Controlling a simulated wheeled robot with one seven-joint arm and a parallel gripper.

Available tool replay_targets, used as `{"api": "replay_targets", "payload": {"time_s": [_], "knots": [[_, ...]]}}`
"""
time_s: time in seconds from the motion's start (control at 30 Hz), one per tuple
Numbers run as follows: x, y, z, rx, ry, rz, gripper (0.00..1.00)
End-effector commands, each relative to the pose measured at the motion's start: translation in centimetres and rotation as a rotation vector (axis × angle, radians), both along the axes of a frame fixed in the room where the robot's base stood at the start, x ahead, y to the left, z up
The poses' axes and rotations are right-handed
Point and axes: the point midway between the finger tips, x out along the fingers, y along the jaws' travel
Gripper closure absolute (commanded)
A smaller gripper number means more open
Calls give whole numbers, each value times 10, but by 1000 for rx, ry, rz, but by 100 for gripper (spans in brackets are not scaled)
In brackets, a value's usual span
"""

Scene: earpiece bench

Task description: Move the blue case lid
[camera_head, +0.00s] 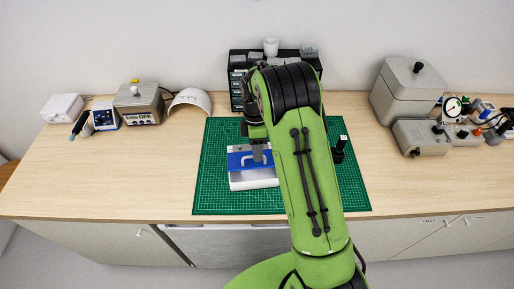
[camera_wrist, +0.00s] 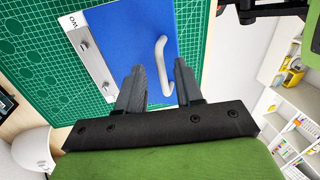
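The blue case lid (camera_head: 238,162) lies on a white case (camera_head: 253,181) on the green mat (camera_head: 214,190). The blue lid also fills the upper middle of the wrist view (camera_wrist: 122,32), with a pale curved handle (camera_wrist: 160,48) on it. My gripper (camera_head: 258,153) is over the lid, close to the handle, and partly hides the lid. In the wrist view my gripper (camera_wrist: 158,68) has its two dark fingers apart, with part of the handle showing between them. I cannot tell how deep the handle sits between the fingers.
A dark drawer rack (camera_head: 237,88) stands behind the mat. A small black object (camera_head: 339,149) stands on the mat right of my arm. Grey boxes (camera_head: 408,90) are at the right, and a white curved cover (camera_head: 190,102) is at the left. The bench's left front is clear.

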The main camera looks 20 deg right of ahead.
Motion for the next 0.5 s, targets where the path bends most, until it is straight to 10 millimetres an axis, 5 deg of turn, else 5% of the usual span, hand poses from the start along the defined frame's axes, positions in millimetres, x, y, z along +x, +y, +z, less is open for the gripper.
{"api": "replay_targets", "payload": {"time_s": [0.17,0.5], "knots": [[3,0,11,0,-3,0,64],[21,-5,103,1,-7,1,64]]}}
